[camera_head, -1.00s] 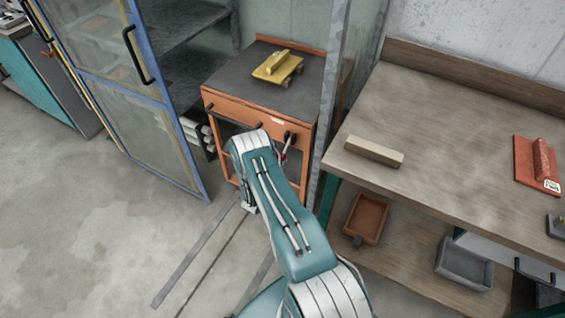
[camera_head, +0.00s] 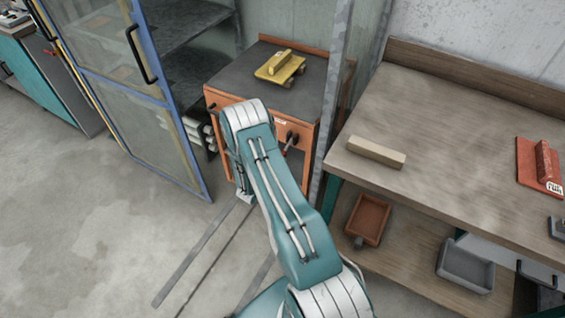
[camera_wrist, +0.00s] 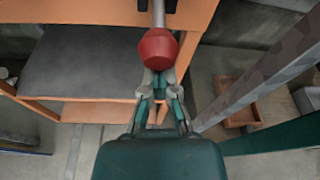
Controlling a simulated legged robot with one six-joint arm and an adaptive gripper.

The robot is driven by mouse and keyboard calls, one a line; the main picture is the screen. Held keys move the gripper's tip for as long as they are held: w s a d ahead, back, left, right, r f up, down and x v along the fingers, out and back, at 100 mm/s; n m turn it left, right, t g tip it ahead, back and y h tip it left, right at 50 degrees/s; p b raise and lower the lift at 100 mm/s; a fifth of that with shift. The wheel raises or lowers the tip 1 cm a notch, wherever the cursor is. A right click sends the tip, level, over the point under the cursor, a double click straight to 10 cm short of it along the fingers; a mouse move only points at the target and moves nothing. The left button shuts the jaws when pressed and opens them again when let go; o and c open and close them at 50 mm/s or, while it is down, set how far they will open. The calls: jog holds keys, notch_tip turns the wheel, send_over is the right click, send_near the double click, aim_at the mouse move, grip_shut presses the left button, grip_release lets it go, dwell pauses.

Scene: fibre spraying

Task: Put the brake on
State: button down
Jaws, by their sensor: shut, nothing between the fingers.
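The brake appears to be a lever (camera_head: 291,139) with a red knob, on the front of the orange cart (camera_head: 262,117) at its right side. In the wrist view the red knob (camera_wrist: 157,49) hangs on a grey rod at the top middle. My gripper (camera_wrist: 159,80) is just below the knob in that picture, fingers together and holding nothing. The fingertips look very close to the knob, and I cannot tell whether they touch it. In the head view my arm hides the gripper and part of the cart's front.
A yellow tool (camera_head: 279,68) lies on the cart's dark top. An open blue-framed door (camera_head: 122,90) stands at left and a metal post (camera_head: 331,100) at right. A wooden workbench (camera_head: 440,135) holds a pale block (camera_head: 376,152) and a red tool (camera_head: 541,165). Floor is clear at lower left.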

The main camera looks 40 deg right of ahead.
jog(key=shift+r+g+y, duration=0.5)
jog(key=shift+r+y, duration=0.8)
jog(key=shift+r, duration=0.35)
jog(key=shift+r+g+y, duration=0.5)
jog(key=shift+r+y, duration=0.8)
jog(key=shift+r, duration=0.35)
jog(key=shift+d+r, duration=0.1)
